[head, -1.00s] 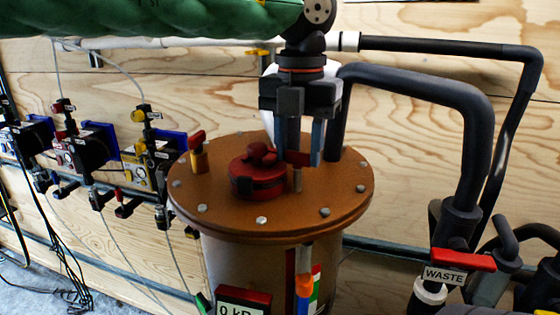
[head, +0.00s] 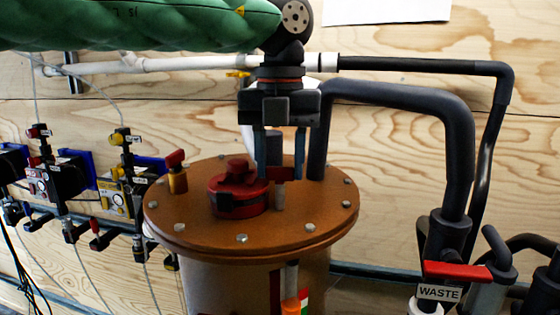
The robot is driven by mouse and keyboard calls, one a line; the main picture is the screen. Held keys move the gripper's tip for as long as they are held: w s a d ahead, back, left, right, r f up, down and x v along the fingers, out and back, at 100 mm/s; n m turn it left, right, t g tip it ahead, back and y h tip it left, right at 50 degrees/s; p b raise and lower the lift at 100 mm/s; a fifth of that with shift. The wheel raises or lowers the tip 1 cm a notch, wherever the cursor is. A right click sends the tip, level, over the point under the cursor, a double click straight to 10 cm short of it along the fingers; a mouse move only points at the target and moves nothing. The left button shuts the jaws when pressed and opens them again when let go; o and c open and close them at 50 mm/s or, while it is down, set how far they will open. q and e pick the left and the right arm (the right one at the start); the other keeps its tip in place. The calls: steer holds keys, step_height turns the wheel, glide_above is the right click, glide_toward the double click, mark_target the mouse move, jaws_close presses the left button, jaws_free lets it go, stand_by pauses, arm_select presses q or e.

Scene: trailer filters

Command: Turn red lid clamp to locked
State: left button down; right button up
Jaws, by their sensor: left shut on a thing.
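My left gripper (head: 280,172) comes down from above onto the orange-brown round lid (head: 325,220). Its two blue-grey fingers are shut on a small red lid clamp (head: 283,174), which sits on a short metal post near the lid's back right. The fingers hide part of the clamp. Another red-handled clamp (head: 175,158) stands on a brass post at the lid's left rim, with no gripper on it. A red round cap (head: 238,197) with a knob sits on the lid, left of my gripper. My right gripper is not in view.
A thick black pipe (head: 400,95) rises close to the right of my gripper. A red-handled valve labelled WASTE (head: 457,271) is at lower right. Several small valves and tubes (head: 70,185) line the left wall. My green-sleeved arm (head: 130,25) crosses the upper left.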

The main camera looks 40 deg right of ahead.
arm_select(q)
steer(key=shift+w+r, duration=0.1)
steer(key=shift+r, duration=0.05)
steer(key=c, duration=0.8)
jaws_free()
steer(key=shift+c, duration=0.2)
steer(key=shift+r+b, duration=0.45)
steer(key=shift+r, duration=3.4)
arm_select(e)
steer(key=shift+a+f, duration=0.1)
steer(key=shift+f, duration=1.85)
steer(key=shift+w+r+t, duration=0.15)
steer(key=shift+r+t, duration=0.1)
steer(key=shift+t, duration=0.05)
